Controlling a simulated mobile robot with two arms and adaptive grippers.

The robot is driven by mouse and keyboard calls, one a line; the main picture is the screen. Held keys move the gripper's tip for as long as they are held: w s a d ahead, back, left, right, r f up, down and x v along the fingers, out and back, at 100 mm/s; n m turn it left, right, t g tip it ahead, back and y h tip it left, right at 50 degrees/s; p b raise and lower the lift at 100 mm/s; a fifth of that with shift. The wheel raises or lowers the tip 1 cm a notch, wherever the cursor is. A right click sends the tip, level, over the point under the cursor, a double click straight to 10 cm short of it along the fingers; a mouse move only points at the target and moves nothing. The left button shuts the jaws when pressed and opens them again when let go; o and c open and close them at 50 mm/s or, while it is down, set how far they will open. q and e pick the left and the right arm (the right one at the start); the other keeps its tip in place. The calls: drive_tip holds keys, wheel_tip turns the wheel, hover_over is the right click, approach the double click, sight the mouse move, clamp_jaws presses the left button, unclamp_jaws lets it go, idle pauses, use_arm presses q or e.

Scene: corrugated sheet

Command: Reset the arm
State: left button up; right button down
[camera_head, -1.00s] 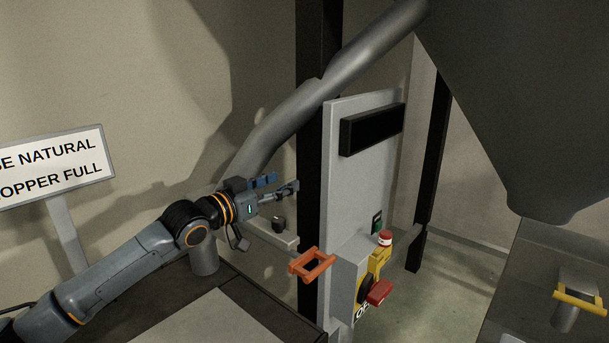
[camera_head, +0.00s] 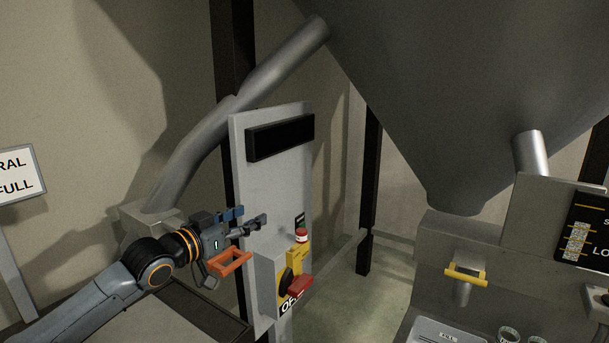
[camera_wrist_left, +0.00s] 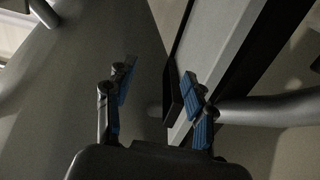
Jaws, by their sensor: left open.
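My left arm comes in from the lower left in the head view. Its gripper (camera_head: 248,219) is open and empty, in front of the grey control panel (camera_head: 268,190). In the left wrist view its two blue-padded fingers (camera_wrist_left: 160,97) stand apart with nothing between them. An orange handle (camera_head: 232,263) shows just below the gripper in the head view; I cannot tell whether they touch. My right gripper is not in view.
A large grey hopper (camera_head: 440,90) hangs at the right, above a machine with a yellow handle (camera_head: 466,275). A sloping pipe (camera_head: 240,110) runs behind the panel.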

use_arm(q)
drive_tip(key=s+d+f+g+y, duration=0.25)
drive_tip(key=s+f, duration=0.55)
drive_tip(key=f, duration=0.4)
drive_tip(key=s+d+f+g+y, duration=0.1)
drive_tip(key=s+d+f+g, duration=0.15)
drive_tip(key=s+f, duration=0.8)
drive_tip(key=s+a+f+n+g+y, duration=0.2)
drive_tip(key=s+a+f, duration=0.3)
drive_tip(key=s, duration=0.3)
drive_tip(key=s+a+f+n+g+y, duration=0.15)
drive_tip(key=s+a+f, duration=0.25)
drive_tip(key=s, duration=0.5)
drive_tip(key=s+a+f+n+g+y, duration=0.25)
drive_tip(key=s+a+f, duration=0.25)
drive_tip(key=s, duration=0.3)
wheel_tip(320, 180, down, 26)
drive_tip(key=s+f+m, duration=0.1)
drive_tip(key=s, duration=0.1)
drive_tip(key=s+a+f+g, duration=0.2)
drive_tip(key=s+f, duration=1.2)
drive_tip(key=s, duration=0.2)
drive_tip(key=shift+a+f+y, duration=0.15)
drive_tip(key=shift+f+y, duration=0.2)
